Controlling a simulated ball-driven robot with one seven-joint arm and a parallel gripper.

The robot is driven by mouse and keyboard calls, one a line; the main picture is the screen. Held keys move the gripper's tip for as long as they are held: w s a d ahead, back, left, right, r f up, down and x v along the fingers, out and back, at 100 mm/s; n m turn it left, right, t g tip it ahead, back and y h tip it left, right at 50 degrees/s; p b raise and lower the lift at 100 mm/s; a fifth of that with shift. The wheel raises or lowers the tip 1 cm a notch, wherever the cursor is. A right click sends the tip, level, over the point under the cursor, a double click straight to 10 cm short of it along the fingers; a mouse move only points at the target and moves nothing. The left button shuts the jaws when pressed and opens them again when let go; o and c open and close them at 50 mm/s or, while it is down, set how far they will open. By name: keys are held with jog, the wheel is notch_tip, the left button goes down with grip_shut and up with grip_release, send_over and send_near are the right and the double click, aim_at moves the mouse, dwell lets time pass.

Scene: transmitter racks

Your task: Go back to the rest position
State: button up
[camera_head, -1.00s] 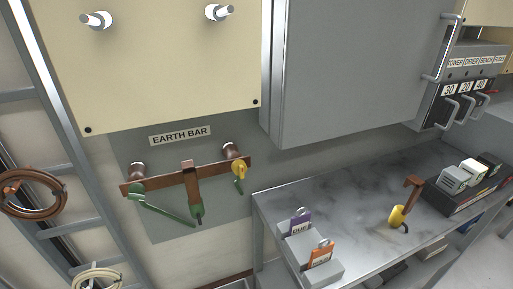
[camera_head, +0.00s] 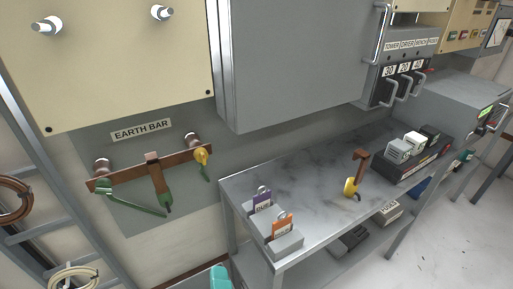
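My gripper and arm do not show in the head view. The task names no object. A copper earth bar (camera_head: 128,176) is on the wall at the left under an "EARTH BAR" label (camera_head: 141,130). A grey metal bench (camera_head: 300,170) stands at the centre right. On it are a purple tag (camera_head: 262,201), an orange tag (camera_head: 282,226) and a yellow-handled tool (camera_head: 351,187) with a copper-coloured head.
A black tray (camera_head: 418,160) with several small blocks sits at the bench's back right. A large grey cabinet (camera_head: 290,60) and a cream panel (camera_head: 115,60) are above. Switches (camera_head: 404,85) are at the upper right. Bare floor (camera_head: 440,235) shows at the lower right.

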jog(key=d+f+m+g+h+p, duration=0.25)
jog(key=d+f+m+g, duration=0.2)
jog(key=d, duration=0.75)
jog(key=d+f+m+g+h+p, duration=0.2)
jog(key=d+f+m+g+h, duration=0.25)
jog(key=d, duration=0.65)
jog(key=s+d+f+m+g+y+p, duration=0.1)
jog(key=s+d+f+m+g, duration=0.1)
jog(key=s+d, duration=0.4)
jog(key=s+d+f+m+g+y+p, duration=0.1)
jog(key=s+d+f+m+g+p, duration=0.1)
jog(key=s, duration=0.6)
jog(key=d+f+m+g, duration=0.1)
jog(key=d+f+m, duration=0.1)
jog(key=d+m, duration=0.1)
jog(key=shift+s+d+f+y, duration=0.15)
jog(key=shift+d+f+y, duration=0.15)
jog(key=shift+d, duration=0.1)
